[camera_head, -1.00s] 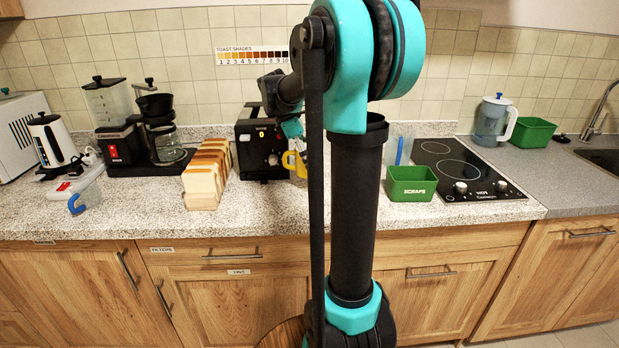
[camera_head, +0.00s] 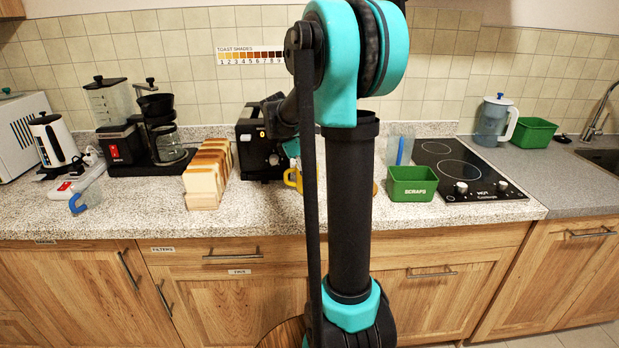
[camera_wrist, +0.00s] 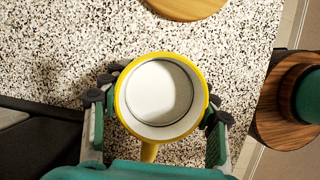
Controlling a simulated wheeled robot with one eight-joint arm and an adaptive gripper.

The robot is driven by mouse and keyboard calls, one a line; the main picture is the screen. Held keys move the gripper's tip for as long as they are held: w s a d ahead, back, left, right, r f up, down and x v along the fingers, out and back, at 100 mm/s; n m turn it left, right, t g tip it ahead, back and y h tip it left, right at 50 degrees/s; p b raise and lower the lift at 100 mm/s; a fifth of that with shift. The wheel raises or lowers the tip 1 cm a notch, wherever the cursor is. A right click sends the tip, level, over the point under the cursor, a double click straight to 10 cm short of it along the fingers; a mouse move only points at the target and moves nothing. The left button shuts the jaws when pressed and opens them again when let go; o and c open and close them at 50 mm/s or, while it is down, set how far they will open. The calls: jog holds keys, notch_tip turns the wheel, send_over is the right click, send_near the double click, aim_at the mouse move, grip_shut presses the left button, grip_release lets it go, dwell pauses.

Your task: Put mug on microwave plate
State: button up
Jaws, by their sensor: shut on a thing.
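The mug is yellow with a white inside (camera_wrist: 160,93). In the wrist view it is seen from above, its inside looks empty and its handle points toward my gripper's palm. My gripper (camera_wrist: 158,112) has its fingers on either side of the mug and is shut on it. In the head view a yellow part of the mug (camera_head: 292,179) shows in front of the toaster, partly hidden by my arm. I cannot tell whether the mug touches the counter. A white microwave (camera_head: 18,138) stands at the far left; its plate is not in view.
The green scraps bin (camera_head: 412,184) and hob (camera_head: 465,170) are to the right. A round wooden board (camera_wrist: 187,8) lies beyond the mug. Kettle and coffee maker stand left.

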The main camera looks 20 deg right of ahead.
jog(key=o, duration=1.6)
jog(key=shift+c, duration=0.2)
